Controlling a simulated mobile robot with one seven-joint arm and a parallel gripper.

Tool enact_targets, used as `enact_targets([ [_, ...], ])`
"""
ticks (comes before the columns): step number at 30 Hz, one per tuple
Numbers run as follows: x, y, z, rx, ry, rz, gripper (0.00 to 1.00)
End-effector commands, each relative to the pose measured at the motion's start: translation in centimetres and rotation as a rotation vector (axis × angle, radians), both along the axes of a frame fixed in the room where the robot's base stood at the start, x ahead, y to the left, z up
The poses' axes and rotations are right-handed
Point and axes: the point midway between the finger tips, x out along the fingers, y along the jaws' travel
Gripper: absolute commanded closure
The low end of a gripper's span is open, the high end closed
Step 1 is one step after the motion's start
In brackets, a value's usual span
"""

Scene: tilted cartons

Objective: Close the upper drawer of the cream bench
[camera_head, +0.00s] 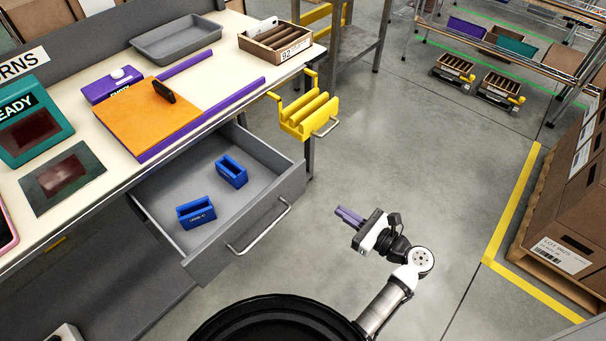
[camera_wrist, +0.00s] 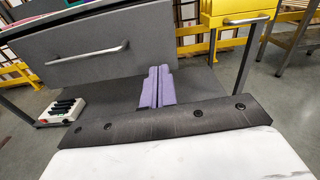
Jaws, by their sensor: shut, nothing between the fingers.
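The grey upper drawer (camera_head: 222,255) stands pulled out from under the cream bench (camera_head: 225,75) in the head view. Its metal bar handle (camera_head: 258,228) runs along the front. Two blue boxes (camera_head: 232,170) (camera_head: 196,212) lie inside it. My gripper (camera_head: 347,214) is to the right of the drawer front, apart from the handle, with its purple fingers shut and empty. In the wrist view the drawer front (camera_wrist: 85,55) fills the upper left, with its handle (camera_wrist: 85,54) left of my fingers (camera_wrist: 158,85). The fingertips appear close to the drawer's lower right corner; whether they touch it I cannot tell.
A yellow holder (camera_head: 305,113) hangs beside the bench, right of the drawer. Cartons on a pallet (camera_head: 565,235) stand at the right behind yellow floor tape. The floor (camera_head: 420,150) between is clear. A white box with black items (camera_wrist: 62,112) shows low in the wrist view.

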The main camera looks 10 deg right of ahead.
Motion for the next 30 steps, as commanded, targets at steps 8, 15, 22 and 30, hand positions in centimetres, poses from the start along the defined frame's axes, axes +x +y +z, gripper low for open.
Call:
enact_targets([
  [8,0.5,0.8,0.0,0.071,0.009,-0.003,1.0],
  [15,4.7,3.9,0.2,0.069,0.009,-0.002,1.0],
  [22,8.3,6.4,0.2,0.067,0.008,-0.004,1.0],
  [30,10.2,7.7,-0.1,0.066,0.008,-0.007,1.0],
])
